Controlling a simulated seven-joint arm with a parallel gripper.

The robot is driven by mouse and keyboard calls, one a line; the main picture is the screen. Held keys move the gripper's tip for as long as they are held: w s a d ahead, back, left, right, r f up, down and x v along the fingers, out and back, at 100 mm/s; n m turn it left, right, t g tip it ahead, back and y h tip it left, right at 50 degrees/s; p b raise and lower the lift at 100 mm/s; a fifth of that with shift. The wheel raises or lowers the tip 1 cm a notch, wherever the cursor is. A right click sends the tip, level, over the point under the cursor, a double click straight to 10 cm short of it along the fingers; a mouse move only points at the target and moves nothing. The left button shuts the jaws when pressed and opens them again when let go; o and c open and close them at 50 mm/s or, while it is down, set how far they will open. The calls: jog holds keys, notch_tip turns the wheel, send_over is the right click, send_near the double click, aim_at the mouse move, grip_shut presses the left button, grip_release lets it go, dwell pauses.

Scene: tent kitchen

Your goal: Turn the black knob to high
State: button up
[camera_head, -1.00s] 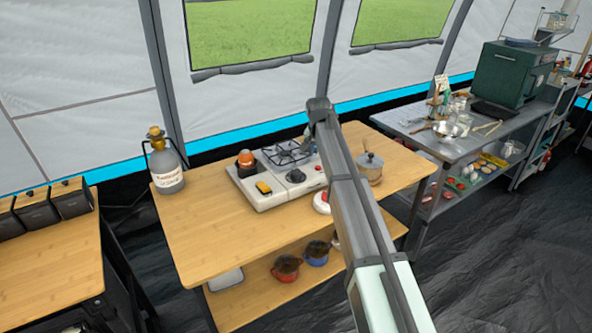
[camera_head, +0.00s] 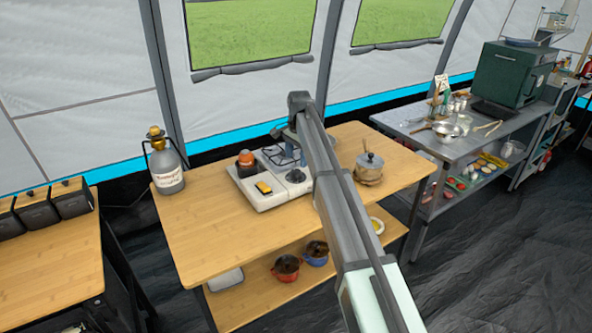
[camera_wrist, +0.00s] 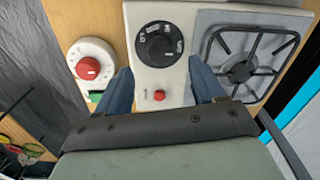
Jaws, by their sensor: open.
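The black knob (camera_wrist: 160,45) sits on the white stove (camera_wrist: 180,88), with a dial ring marked in white letters around it. In the head view the knob (camera_head: 295,176) is on the front part of the stove (camera_head: 262,199), left of my arm. My gripper (camera_wrist: 160,78) is open in the wrist view, its two blue fingers apart over the stove. The knob lies beyond the fingertips, roughly centred between them, and nothing is held. A small red button (camera_wrist: 159,96) shows between the fingers. In the head view my arm hides the right part of the stove.
A burner grate (camera_wrist: 240,68) lies right of the knob in the wrist view. A white timer with a red knob (camera_wrist: 88,68) is left of the stove. A pot (camera_head: 369,168) stands at right.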

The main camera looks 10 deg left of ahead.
aim_at(296, 171)
jog(key=shift+w+a+f, duration=0.1)
jog(key=shift+a+f, duration=0.05)
jog(key=shift+f, duration=2.9)
jog(key=c, duration=1)
